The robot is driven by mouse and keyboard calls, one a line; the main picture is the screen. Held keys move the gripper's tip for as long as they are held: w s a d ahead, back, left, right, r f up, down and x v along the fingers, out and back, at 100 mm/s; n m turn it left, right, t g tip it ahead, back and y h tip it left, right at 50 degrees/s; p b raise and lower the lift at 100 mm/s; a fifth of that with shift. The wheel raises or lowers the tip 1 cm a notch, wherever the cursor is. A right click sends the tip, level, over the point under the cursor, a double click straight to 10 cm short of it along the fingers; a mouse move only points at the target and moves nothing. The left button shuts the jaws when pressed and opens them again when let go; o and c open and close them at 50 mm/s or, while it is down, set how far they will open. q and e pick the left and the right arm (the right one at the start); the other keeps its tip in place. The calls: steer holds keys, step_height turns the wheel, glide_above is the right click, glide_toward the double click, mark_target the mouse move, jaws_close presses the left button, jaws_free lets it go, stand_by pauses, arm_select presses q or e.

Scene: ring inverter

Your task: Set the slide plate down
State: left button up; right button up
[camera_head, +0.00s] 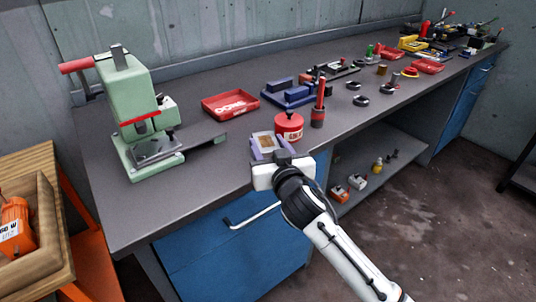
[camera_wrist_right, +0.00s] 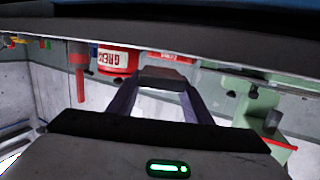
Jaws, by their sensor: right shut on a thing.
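My right gripper (camera_head: 266,150) is at the front edge of the workbench, left of the red grease can (camera_head: 288,126). Its two lavender fingers are shut on a small flat plate with a tan middle, which I take to be the slide plate (camera_head: 266,141). In the right wrist view the gripper (camera_wrist_right: 163,88) has the slide plate (camera_wrist_right: 165,75) between its fingertips, where it looks dark grey. I cannot tell whether the plate touches the bench. My left gripper is not in view.
A green press (camera_head: 130,105) stands on the workbench (camera_head: 200,190) at the left. Bare bench lies between press and gripper.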

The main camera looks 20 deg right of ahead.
steer(key=shift+f, duration=1.05)
steer(key=shift+f, duration=0.1)
steer(key=shift+f, duration=0.1)
steer(key=o, duration=1.5)
steer(key=shift+f, duration=0.1)
steer(key=shift+o, duration=0.2)
